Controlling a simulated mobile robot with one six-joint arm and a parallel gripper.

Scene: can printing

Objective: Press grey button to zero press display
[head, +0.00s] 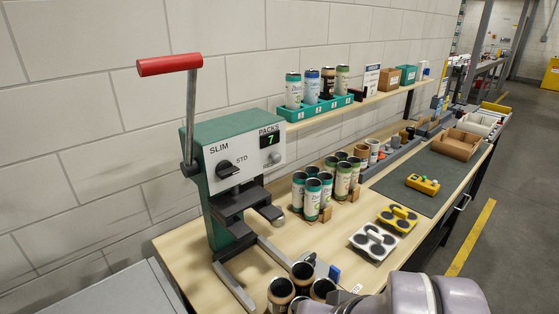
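The press (222,175) stands on the left of the wooden table in the head view. It has a green body, a pale front panel and a raised lever with a red handle (169,64). Its display (270,139), under the word PACKS, shows a green 7. A small round grey button (275,157) appears just below the display. A black knob (228,169) sits between the SLIM and STD marks. A rounded grey-purple part of my arm is at the bottom edge, right of the press. My gripper's fingers cannot be made out, and nothing touches the panel.
Several cans (313,200) stand grouped right of the press, and dark open cans (281,292) stand in front. A teal rack (318,108) of cans sits on the shelf behind. White (361,242) and yellow (399,219) plates lie on the table. Space before the panel looks clear.

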